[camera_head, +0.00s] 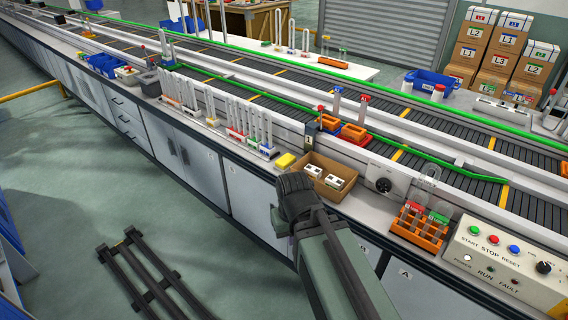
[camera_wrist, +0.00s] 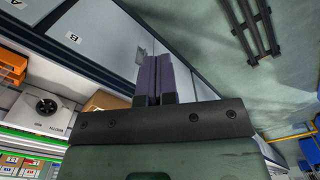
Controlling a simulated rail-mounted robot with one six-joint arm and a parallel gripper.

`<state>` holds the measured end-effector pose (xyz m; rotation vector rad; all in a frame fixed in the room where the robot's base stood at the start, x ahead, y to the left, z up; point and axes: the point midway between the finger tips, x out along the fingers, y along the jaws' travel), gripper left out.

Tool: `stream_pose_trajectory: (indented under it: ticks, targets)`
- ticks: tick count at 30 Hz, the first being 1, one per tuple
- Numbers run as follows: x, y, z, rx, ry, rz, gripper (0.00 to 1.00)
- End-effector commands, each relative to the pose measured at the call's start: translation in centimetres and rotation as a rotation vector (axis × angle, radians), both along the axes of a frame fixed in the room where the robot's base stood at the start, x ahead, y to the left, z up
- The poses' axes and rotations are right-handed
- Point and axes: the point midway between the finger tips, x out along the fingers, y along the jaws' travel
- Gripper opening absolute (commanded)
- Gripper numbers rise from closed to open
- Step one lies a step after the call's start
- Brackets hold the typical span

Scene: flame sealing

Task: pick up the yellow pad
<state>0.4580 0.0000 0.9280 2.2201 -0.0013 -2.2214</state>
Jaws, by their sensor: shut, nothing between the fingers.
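The yellow pad (camera_head: 286,161) lies on the front ledge of the bench in the head view, just left of the cardboard box. It does not show in the wrist view. My gripper (camera_wrist: 152,62) shows in the wrist view with its two purple fingers together and nothing between them. The fingers point toward the cabinet fronts below the bench. In the head view the dark end of my arm is in front of the bench edge, below and near the pad, apart from it in the picture. The fingers cannot be made out there.
The cardboard box (camera_head: 325,178) holds small white items right of the pad. White racks with tubes (camera_head: 248,130) stand to its left. An orange rack (camera_head: 418,228) and a control panel (camera_head: 510,262) are further right. The conveyor (camera_head: 340,120) runs behind. The floor in front is mostly clear.

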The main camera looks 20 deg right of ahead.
Motion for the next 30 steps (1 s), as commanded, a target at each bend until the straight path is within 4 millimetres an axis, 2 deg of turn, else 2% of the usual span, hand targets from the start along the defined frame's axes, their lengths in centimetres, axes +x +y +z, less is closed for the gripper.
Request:
stream_pose_trajectory:
  ticks: [5, 22, 30]
  targets:
    - [0.00, 0.00, 0.00, 0.000, 0.000, 0.000, 0.00]
    - [0.00, 0.00, 0.00, 0.000, 0.000, 0.000, 0.87]
    - [0.00, 0.00, -0.23, 0.000, 0.000, 0.000, 0.87]
